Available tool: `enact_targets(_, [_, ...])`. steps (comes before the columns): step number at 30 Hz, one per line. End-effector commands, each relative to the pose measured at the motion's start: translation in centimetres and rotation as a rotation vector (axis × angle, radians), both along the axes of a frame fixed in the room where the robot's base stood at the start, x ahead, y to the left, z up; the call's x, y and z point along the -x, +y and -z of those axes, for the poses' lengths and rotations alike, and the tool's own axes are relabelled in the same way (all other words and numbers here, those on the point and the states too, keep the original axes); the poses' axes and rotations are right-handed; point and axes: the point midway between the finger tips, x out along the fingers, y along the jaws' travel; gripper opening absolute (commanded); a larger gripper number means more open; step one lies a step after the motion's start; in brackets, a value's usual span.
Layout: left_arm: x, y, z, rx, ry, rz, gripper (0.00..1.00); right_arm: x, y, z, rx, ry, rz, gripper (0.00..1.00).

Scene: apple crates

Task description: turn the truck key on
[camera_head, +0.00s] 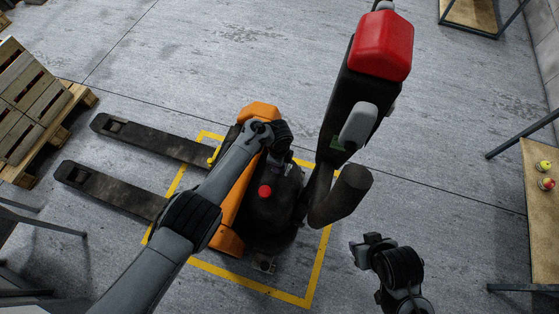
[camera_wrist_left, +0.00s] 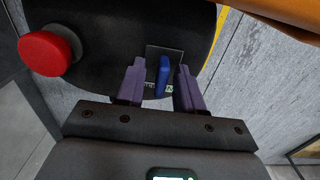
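The pallet truck (camera_head: 230,215) has an orange body, a black housing and two dark forks. In the left wrist view, its blue key (camera_wrist_left: 163,76) stands in a dark plate on the black housing (camera_wrist_left: 115,35). My left gripper (camera_wrist_left: 161,68) is open. Its two purple fingers are on either side of the key, with a gap visible on each side. In the head view, my left arm reaches over the truck, and the key and left fingertips cannot be made out. My right gripper (camera_head: 368,244) is right of the truck, away from it; its finger opening is unclear.
A red button (camera_head: 265,191) sits on the housing, left of the key in the wrist view (camera_wrist_left: 48,53). The tiller with its red top (camera_head: 381,45) rises beside my left arm. Wooden pallets (camera_head: 25,105) are left. A table with apples (camera_head: 543,205) is right.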

Motion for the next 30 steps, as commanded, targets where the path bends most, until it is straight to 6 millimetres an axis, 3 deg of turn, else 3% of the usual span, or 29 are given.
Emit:
enact_targets(11, [-0.3, -0.2, -1.1, 0.003, -0.006, 0.002, 0.37, 0.0, 0.2, -0.6, -0.007, 0.000, 0.005, 0.43])
enact_targets(24, [-0.2, -0.2, -8.0, 0.003, -0.004, 0.001, 0.37, 0.0, 0.1, -5.0, -0.004, 0.001, 0.003, 0.43])
enact_targets(30, [-0.1, -0.2, -10.2, 0.002, -0.003, 0.002, 0.37, 0.0, -0.1, -6.2, 0.003, 0.001, -0.002, 0.43])
